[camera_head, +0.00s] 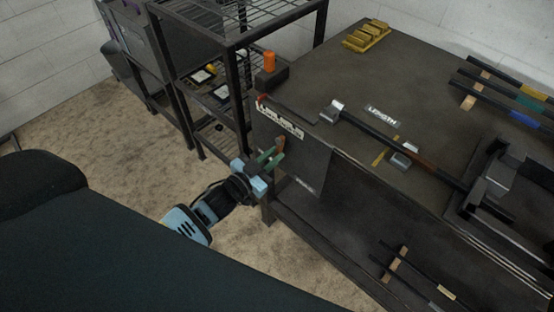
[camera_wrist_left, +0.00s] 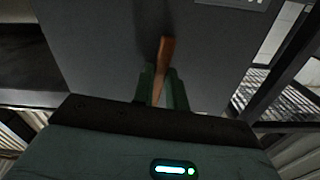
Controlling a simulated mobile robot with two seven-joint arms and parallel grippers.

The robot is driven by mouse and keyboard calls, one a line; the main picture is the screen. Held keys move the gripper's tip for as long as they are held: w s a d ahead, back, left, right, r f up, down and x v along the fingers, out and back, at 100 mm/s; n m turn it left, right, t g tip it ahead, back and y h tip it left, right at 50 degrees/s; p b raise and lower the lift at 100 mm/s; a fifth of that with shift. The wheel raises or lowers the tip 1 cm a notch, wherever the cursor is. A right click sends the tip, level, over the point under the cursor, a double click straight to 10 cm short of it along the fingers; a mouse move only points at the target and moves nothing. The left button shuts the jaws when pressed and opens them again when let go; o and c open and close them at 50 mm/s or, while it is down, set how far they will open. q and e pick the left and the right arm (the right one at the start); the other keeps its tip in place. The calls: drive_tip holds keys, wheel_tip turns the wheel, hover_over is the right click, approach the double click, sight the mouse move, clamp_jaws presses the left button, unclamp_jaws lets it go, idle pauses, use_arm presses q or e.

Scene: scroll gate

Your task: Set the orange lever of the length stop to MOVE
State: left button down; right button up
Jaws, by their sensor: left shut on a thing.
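The orange lever (camera_wrist_left: 164,60) stands out from a dark upright panel (camera_wrist_left: 105,50) in the left wrist view. It runs up and slightly right from between my left fingers. In the head view the lever (camera_head: 280,146) shows as a small orange-brown piece on the panel at the bench's left end. My left gripper (camera_head: 270,157) is shut on the lever, with its green fingers (camera_wrist_left: 162,90) on either side of it. My right gripper is not in view.
The dark bench top (camera_head: 330,75) carries a long bar, a LENGTH plate (camera_head: 382,115) and yellow blocks (camera_head: 366,36). A wire shelf rack (camera_head: 235,45) stands close behind the gripper. Carpet is open to the left.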

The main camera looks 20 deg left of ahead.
use_arm(q)
drive_tip(key=shift+w+a+r+m, duration=0.15)
drive_tip(key=shift+a+m, duration=0.3)
drive_tip(key=shift+m, duration=0.4)
drive_tip(key=shift+w+a+r+m, duration=0.2)
drive_tip(key=shift+a+m, duration=0.2)
drive_tip(key=shift+m, duration=0.5)
drive_tip(key=shift+w+a+r+m, duration=0.15)
drive_tip(key=shift+a+m, duration=0.3)
drive_tip(key=shift+m, duration=0.4)
drive_tip(key=c, duration=1.4)
unclamp_jaws()
drive_tip(key=shift+s, duration=0.15)
drive_tip(key=v, duration=0.7)
drive_tip(key=shift+s+a, duration=0.15)
drive_tip(key=shift+s, duration=0.15)
drive_tip(key=shift+r, duration=0.1)
